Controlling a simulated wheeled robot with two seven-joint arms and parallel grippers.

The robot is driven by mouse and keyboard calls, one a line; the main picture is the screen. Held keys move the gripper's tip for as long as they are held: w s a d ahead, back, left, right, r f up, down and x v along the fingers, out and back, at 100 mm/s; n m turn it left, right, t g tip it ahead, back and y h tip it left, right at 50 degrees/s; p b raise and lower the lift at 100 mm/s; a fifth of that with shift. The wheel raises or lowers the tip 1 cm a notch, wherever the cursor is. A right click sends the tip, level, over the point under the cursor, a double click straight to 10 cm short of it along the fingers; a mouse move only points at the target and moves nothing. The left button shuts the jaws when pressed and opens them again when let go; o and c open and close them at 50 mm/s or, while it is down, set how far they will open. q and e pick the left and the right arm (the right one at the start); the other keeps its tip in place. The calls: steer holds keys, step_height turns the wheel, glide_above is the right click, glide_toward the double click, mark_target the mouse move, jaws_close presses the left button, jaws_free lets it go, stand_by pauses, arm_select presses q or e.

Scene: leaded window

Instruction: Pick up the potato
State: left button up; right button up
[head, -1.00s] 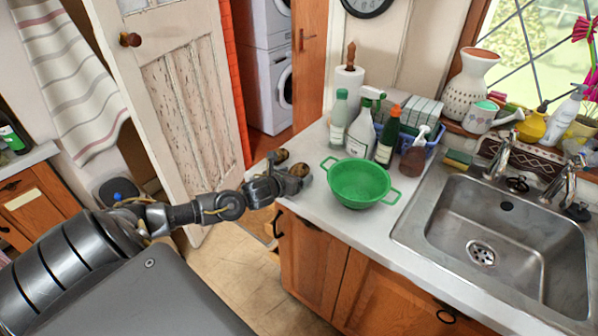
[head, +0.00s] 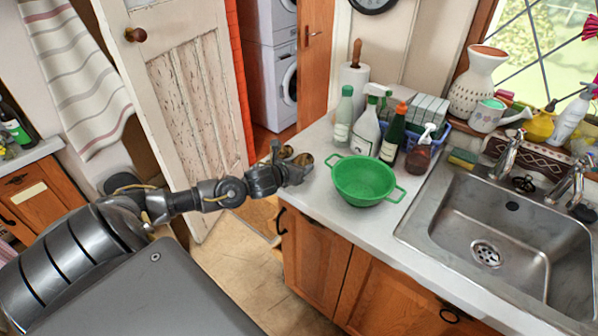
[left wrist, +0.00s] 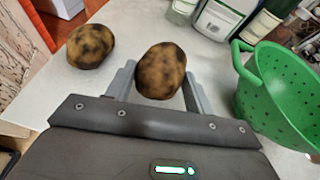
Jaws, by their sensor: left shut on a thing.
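A brown, dark-mottled potato (left wrist: 160,70) sits between the two grey fingers of my left gripper (left wrist: 160,92) in the left wrist view. The gripper is shut on it. In the head view the left gripper (head: 298,165) is at the counter's left corner, with the potato (head: 305,159) at its tip. Another potato (left wrist: 90,46) lies on the counter to the left of the held one. My right gripper is not in view.
A green colander (head: 364,182) stands just right of the gripper, also close by in the left wrist view (left wrist: 280,95). Several bottles (head: 367,134) stand behind it. A steel sink (head: 490,225) is further right. The counter's left edge drops to the floor.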

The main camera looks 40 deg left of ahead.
arm_select(q)
steer(key=s+d+r+b, duration=0.1)
steer(key=s+d+r, duration=0.2)
steer(key=s+r, duration=0.7)
steer(key=shift+s+d+r, duration=0.15)
steer(key=shift+s+d, duration=0.1)
steer(key=shift+s, duration=1.55)
